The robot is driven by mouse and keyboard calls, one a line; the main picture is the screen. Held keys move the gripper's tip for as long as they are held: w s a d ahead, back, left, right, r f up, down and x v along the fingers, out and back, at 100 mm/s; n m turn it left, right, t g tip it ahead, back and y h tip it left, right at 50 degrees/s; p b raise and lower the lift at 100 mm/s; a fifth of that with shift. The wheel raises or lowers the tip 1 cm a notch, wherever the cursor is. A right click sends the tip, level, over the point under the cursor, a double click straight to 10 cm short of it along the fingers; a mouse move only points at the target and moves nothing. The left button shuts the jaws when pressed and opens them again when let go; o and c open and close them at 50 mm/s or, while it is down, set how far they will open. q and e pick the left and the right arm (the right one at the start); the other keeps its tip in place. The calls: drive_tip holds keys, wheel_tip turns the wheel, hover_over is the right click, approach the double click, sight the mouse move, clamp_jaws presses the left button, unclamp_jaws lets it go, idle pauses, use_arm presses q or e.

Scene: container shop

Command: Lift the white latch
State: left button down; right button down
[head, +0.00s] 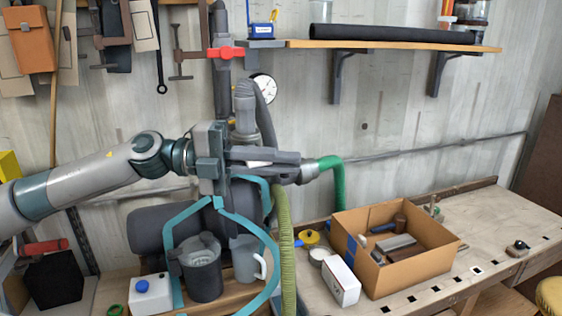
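My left gripper (272,161) comes in from the left and is at the grey pipework in front of the wall. Its dark fingers point right, towards a silver pipe fitting (308,172) with a green hose (331,180). A small white piece, possibly the white latch (258,163), shows between or just behind the fingers. Most of it is hidden by the gripper. I cannot tell whether the fingers touch it or are closed on it. My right gripper is not in view.
A red-handled valve (226,53) and a round gauge (264,88) are above the gripper. A teal frame (262,232) and a ribbed green hose (284,240) stand below. The workbench at right holds a cardboard box (432,263) and a small white box (341,281).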

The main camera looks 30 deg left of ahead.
use_arm(q)
drive_tip(key=shift+r+n+h, duration=0.5)
drive_tip(key=shift+r+n, duration=0.3)
drive_tip(key=shift+n, duration=0.5)
drive_tip(key=c, duration=1.9)
unclamp_jaws()
drive_tip(key=shift+o, duration=0.2)
drive_tip(key=shift+a, duration=0.1)
